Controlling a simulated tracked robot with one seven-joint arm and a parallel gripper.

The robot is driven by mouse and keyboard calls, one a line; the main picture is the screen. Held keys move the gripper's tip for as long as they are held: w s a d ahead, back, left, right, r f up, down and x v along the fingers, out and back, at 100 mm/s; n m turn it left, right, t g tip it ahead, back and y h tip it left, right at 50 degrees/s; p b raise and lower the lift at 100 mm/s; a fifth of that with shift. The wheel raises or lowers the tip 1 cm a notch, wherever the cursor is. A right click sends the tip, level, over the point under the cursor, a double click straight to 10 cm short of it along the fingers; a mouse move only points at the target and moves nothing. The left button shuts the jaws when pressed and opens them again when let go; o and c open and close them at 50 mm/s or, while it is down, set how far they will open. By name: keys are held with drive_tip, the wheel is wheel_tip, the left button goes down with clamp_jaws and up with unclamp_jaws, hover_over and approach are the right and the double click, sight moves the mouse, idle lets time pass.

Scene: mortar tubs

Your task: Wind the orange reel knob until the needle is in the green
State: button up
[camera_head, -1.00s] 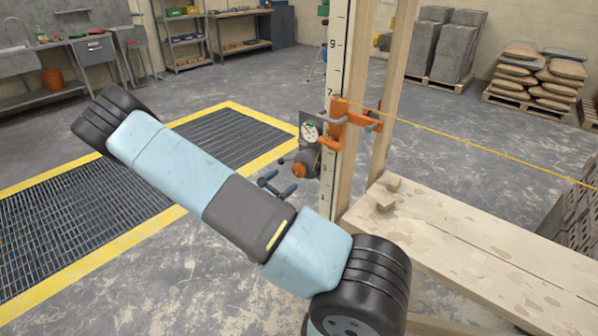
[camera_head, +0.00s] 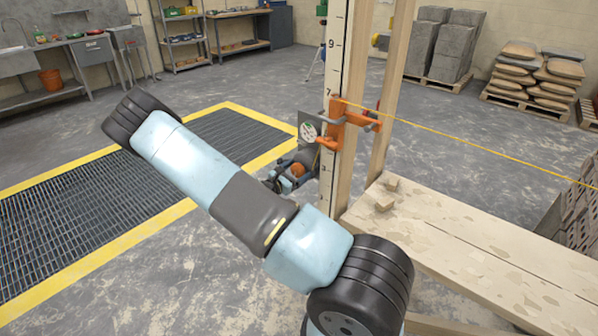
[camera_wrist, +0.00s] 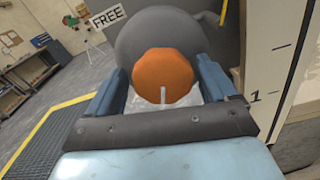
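The orange reel knob (camera_head: 298,170) sits on the end of the grey reel (camera_head: 306,158) beside the numbered post. In the wrist view the knob (camera_wrist: 163,74) fills the middle, with a white mark at its lower edge. My gripper (camera_wrist: 160,88) has its blue fingers on either side of the knob, with gaps visible on both sides. It also shows small in the head view (camera_head: 287,178). The gauge (camera_head: 308,131), a white dial with some green at its top, is above the reel; its needle is too small to read.
The numbered post (camera_head: 334,60) has an orange clamp (camera_head: 338,122) with a yellow line running right. A wooden plank bench (camera_head: 450,230) with small blocks stands at right. A sign reading FREE (camera_wrist: 108,16) is left of the reel. Open floor and a yellow-edged grate (camera_head: 90,215) lie left.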

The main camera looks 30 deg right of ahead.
drive_tip(key=shift+w+a, duration=0.1)
drive_tip(key=c, duration=0.9)
drive_tip(key=shift+d+r, duration=0.1)
drive_tip(key=shift+d, duration=0.25)
drive_tip(key=shift+a, duration=0.3)
drive_tip(key=shift+a+m, duration=0.15)
drive_tip(key=shift+m, duration=0.15)
drive_tip(key=shift+c, duration=0.2)
drive_tip(key=shift+w+m, duration=0.1)
drive_tip(key=shift+m, duration=0.2)
drive_tip(key=shift+a+m, duration=0.1)
drive_tip(key=shift+m, duration=0.8)
drive_tip(key=shift+o, duration=0.2)
drive_tip(key=m, duration=0.5)
drive_tip(key=shift+m, duration=1.8)
